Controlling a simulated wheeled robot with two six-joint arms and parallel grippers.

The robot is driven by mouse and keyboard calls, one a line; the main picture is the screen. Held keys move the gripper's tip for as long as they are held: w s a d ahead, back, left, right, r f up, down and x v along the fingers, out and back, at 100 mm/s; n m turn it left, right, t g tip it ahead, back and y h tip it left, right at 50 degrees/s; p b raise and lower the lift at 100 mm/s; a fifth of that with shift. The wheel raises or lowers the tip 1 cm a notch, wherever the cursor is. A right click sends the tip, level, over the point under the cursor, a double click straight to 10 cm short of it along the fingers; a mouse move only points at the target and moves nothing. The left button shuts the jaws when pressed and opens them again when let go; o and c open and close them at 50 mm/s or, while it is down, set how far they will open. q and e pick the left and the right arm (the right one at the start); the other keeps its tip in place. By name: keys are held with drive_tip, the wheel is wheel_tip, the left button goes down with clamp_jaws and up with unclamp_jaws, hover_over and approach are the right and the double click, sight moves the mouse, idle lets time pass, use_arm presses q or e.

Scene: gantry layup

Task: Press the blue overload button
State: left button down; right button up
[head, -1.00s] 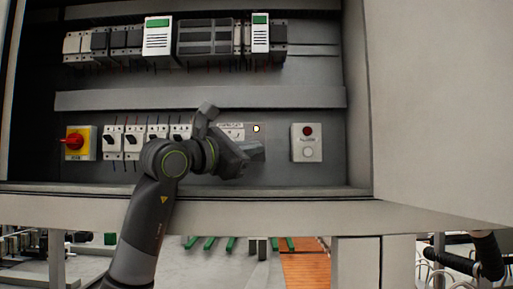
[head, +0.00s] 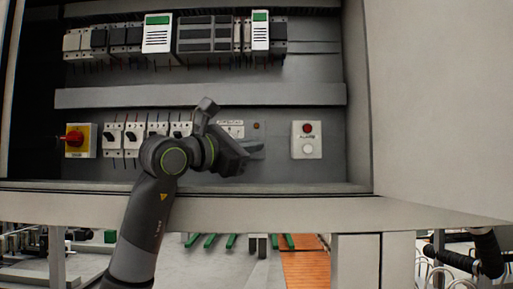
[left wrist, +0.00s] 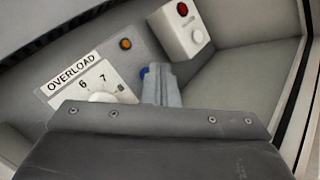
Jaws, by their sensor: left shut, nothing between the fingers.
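The blue overload button (left wrist: 144,72) shows in the left wrist view as a small patch at the left edge of my fingertips. The rest of it is hidden behind them. In the head view my arm and gripper cover it. My left gripper (head: 258,147) is shut and empty, at the panel below the amber lamp (head: 256,125); it also shows in the left wrist view (left wrist: 159,70). The fingertips overlap the button; whether they touch it I cannot tell. The OVERLOAD label plate and dial (left wrist: 88,82) are left of the fingers. The lamp looks dull orange.
A grey alarm box (head: 306,140) with a red lamp and a white button is to the right of my gripper. Several breakers (head: 133,139) and a red rotary switch (head: 77,140) are to the left. The cabinet's front ledge (head: 260,210) runs below.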

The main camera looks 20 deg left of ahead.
use_arm(q)
drive_tip(key=shift+s+d, duration=0.1)
drive_tip(key=shift+s, duration=0.2)
drive_tip(key=shift+s+d+f+b, duration=0.1)
drive_tip(key=shift+s+d+b, duration=0.05)
drive_tip(key=shift+s+b, duration=0.4)
drive_tip(key=s, duration=0.1)
drive_tip(key=s+b, duration=0.1)
drive_tip(key=shift+s+d, duration=0.3)
drive_tip(key=shift+d, duration=0.1)
drive_tip(key=shift+s+d+b, duration=0.2)
drive_tip(key=shift+s+b, duration=0.1)
drive_tip(key=shift+s, duration=0.35)
drive_tip(key=shift+w, duration=0.1)
